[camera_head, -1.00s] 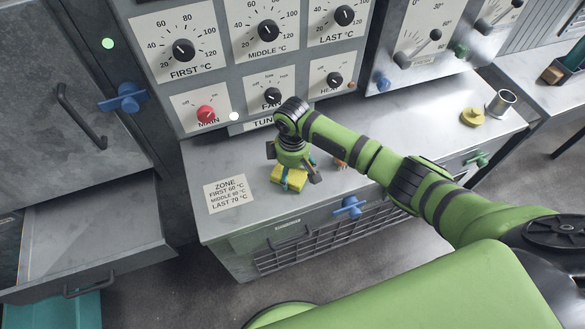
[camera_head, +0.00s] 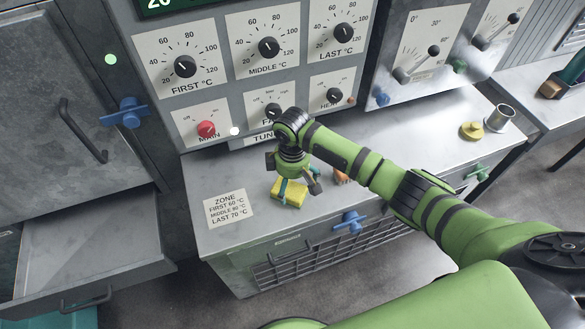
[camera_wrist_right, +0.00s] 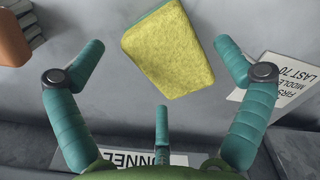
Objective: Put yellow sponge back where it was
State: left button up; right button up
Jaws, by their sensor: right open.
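The yellow sponge (camera_head: 288,192) lies on the grey metal worktop, below the dial panel and right of the printed zone label. In the right wrist view the sponge (camera_wrist_right: 168,48) lies flat and tilted, beyond the fingers, with a thin green edge at its upper left. My right gripper (camera_head: 296,188) is above the sponge, its fingers partly covering it in the head view. In the right wrist view its teal fingers (camera_wrist_right: 160,62) are spread wide on either side of the sponge, with nothing between the tips touching it. My left gripper is not in view.
The zone label (camera_head: 229,207) lies left of the sponge. An orange-brown block (camera_head: 341,178) stands just right of my gripper. A yellow object (camera_head: 471,131) and a metal cup (camera_head: 500,118) stand at the worktop's right end. An open drawer (camera_head: 90,245) is at left.

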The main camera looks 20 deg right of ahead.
aim_at(293, 185)
notch_tip(293, 185, up, 10)
jog(key=shift+r+b, duration=0.25)
jog(key=shift+b, duration=0.15)
